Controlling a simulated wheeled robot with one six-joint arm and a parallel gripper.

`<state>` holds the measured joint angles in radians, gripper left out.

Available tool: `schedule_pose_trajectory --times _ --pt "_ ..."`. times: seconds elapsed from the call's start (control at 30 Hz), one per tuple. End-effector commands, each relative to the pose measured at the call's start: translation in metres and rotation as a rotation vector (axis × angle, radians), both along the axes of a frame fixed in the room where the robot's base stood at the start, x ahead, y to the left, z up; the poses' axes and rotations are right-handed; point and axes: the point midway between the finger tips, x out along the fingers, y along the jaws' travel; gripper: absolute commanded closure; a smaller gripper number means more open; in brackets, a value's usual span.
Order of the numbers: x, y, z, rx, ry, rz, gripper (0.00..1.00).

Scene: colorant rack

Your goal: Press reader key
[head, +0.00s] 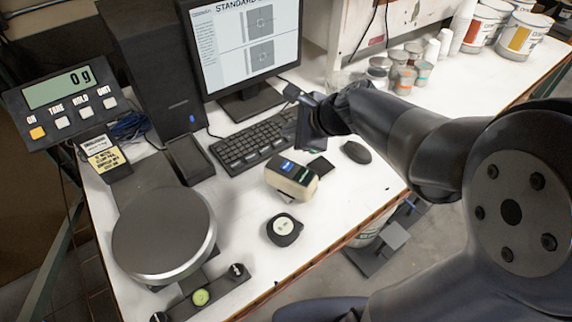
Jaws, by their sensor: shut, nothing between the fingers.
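A beige and black handheld device (291,178), which looks like the reader, lies on the white bench in front of the keyboard.
A scale with a round plate (164,232) and a 0 g display (57,91) stands at left. A round black object (284,229), keyboard (252,142), mouse (356,152) and monitor (245,45) are nearby. Cans (405,80) stand behind.

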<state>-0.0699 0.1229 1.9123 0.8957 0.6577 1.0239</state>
Motion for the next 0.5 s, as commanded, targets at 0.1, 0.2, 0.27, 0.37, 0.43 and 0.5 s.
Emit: schedule_pose_trajectory --times 0.1,0.2,0.27,0.37,0.43,0.5 --pt "0.0 0.0 -0.008 0.0 0.0 0.0 1.0" --pt "0.0 0.0 -0.018 -0.001 0.0 0.0 1.0" --pt "0.0 0.0 -0.025 -0.001 0.0 0.0 1.0" --pt "0.0 0.0 -0.038 -0.002 0.0 0.001 1.0" --pt "0.0 0.0 -0.047 -0.002 0.0 0.001 1.0" --pt "0.0 0.0 -0.056 -0.001 0.0 0.0 1.0"
